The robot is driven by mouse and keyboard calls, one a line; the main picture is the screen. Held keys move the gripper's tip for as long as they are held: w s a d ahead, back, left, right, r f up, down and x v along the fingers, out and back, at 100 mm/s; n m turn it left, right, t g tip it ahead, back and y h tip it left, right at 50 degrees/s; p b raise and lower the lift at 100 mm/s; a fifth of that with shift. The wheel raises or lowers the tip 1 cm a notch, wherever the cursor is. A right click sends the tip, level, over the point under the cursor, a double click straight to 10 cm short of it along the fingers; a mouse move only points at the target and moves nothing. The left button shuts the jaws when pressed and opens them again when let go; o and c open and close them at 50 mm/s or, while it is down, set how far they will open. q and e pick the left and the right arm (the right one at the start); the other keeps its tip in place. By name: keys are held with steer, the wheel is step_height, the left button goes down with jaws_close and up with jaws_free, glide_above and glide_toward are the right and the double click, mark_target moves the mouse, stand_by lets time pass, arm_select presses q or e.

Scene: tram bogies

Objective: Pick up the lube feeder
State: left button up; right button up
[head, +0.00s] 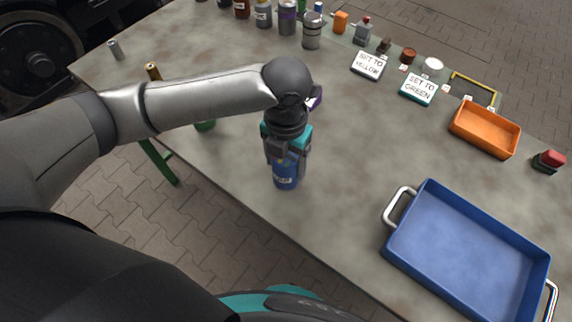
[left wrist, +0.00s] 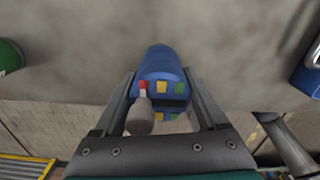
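The lube feeder, which I take to be the blue cylinder (head: 286,176) with a pale label, is upright at the near edge of the grey table. The left wrist view shows its blue top (left wrist: 160,62) with small red, yellow and green patches and a dark panel. My left gripper (head: 284,152) is above it, pointing down. In the left wrist view the two fingers (left wrist: 159,78) lie on either side of the feeder, very close to it. I cannot tell whether they press on it. A grey rounded part partly covers the feeder's top. My right gripper is not in view.
A blue tray (head: 470,245) with metal handles stands at the right, with an orange bin (head: 485,128) behind it. Bottles, small parts and two signs line the back. A green object (head: 205,126) is partly hidden behind my left arm. The table between feeder and tray is clear.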

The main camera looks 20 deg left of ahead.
arm_select(q)
steer(key=c, duration=1)
steer(key=shift+r, duration=0.1)
